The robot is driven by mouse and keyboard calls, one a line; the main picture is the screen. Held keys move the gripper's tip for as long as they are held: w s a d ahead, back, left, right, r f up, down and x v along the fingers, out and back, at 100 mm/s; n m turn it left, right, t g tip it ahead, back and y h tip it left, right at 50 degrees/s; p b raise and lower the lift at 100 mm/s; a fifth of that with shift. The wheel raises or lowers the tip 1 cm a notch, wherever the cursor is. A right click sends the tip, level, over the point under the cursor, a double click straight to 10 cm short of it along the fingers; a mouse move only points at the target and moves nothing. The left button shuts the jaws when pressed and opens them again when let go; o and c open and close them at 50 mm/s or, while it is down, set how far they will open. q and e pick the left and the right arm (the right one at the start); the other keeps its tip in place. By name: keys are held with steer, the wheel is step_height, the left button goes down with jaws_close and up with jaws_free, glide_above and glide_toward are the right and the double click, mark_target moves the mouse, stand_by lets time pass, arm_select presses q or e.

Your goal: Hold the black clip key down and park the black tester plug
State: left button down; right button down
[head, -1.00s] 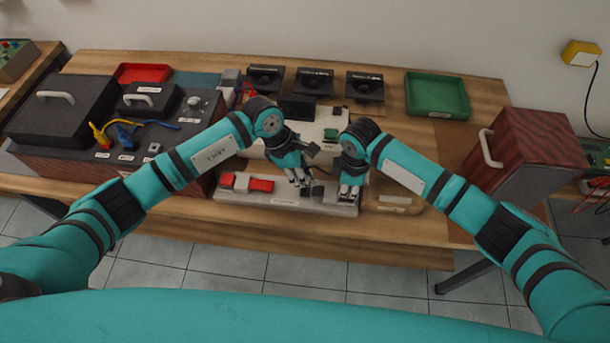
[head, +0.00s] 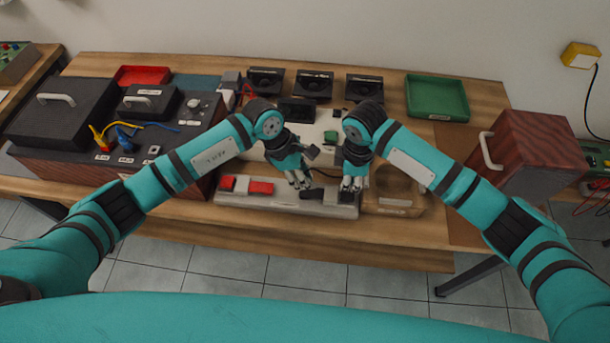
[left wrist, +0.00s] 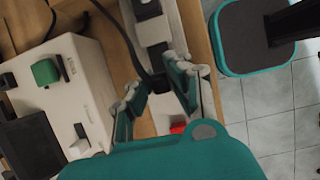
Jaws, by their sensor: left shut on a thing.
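A pale terminal strip (head: 285,203) lies along the front of the bench, with red keys (head: 260,187) at its left and a dark key (head: 312,194), apparently the black clip key, right of its middle. My left gripper (head: 300,180) is above the strip, shut on the black tester plug (left wrist: 158,84); the plug sits between its fingers in the left wrist view, with a black cable (left wrist: 122,32) running from it. My right gripper (head: 351,185) points down at the strip's right end, just right of the left gripper. Its fingertips are too small to judge contact or opening.
A white tester box (head: 330,118) with a green button (head: 330,137) stands behind my grippers. A clear tray (head: 398,207) is right of the strip. A dark instrument (head: 65,160) fills the left; a wooden case (head: 535,150) stands right. A green tray (head: 437,95) is at the back.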

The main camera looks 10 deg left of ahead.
steer(key=shift+r, duration=0.5)
